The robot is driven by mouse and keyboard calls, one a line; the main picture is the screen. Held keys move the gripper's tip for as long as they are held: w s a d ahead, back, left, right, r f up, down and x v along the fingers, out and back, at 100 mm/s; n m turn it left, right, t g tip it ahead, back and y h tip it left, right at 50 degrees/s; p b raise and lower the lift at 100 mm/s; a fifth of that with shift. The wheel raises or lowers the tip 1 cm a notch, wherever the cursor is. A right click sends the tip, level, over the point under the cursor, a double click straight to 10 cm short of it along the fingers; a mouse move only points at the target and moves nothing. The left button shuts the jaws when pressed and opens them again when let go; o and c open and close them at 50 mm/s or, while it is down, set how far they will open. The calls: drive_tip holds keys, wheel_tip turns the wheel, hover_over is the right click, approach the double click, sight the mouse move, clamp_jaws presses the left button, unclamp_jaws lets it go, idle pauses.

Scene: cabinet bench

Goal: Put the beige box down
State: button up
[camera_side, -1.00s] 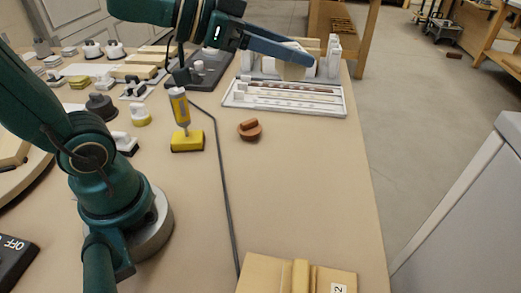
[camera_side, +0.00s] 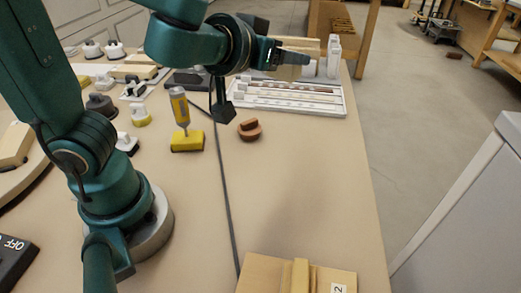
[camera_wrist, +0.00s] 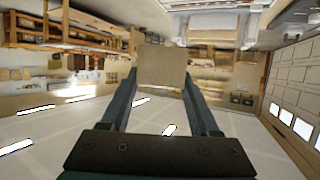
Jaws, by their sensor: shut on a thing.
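My gripper (camera_side: 300,58) is shut on the beige box (camera_side: 288,72). In the side view the box shows as a pale block by the fingers, partly hidden by them, over the far end of the white slotted tray. In the wrist view the beige box (camera_wrist: 162,67) is a plain square face held between the two fingertips of my gripper (camera_wrist: 162,82). No surface shows touching the box in the wrist view; the room lies behind it.
The white slotted tray (camera_side: 343,108) lies near the bench's right edge, with white bottles (camera_side: 334,57) behind it. A tan panel (camera_side: 262,272) lies in front. Mid-right bench is clear.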

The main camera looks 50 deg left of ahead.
drive_tip(key=w+a+f+n+g+y, duration=0.15)
drive_tip(key=a+n+g+y, duration=0.3)
drive_tip(key=a, duration=0.45)
drive_tip(key=w+a+f+n+g+y, duration=0.1)
drive_tip(key=a+f+n+g+y, duration=0.35)
drive_tip(key=a, duration=0.45)
drive_tip(key=s+a+f+n+g, duration=0.4)
drive_tip(key=s+a+n+g, duration=0.1)
drive_tip(key=a, duration=0.2)
drive_tip(key=s+a+f+n+g, duration=0.4)
drive_tip(key=s+a+n, duration=0.1)
drive_tip(key=a, duration=0.2)
drive_tip(key=shift+h, duration=0.4)
drive_tip(key=shift+w+d+f, duration=0.1)
drive_tip(key=shift+d+f, duration=0.05)
drive_tip(key=shift+f, duration=3)
drive_tip(key=shift+f, duration=0.65)
drive_tip(key=o, duration=1.5)
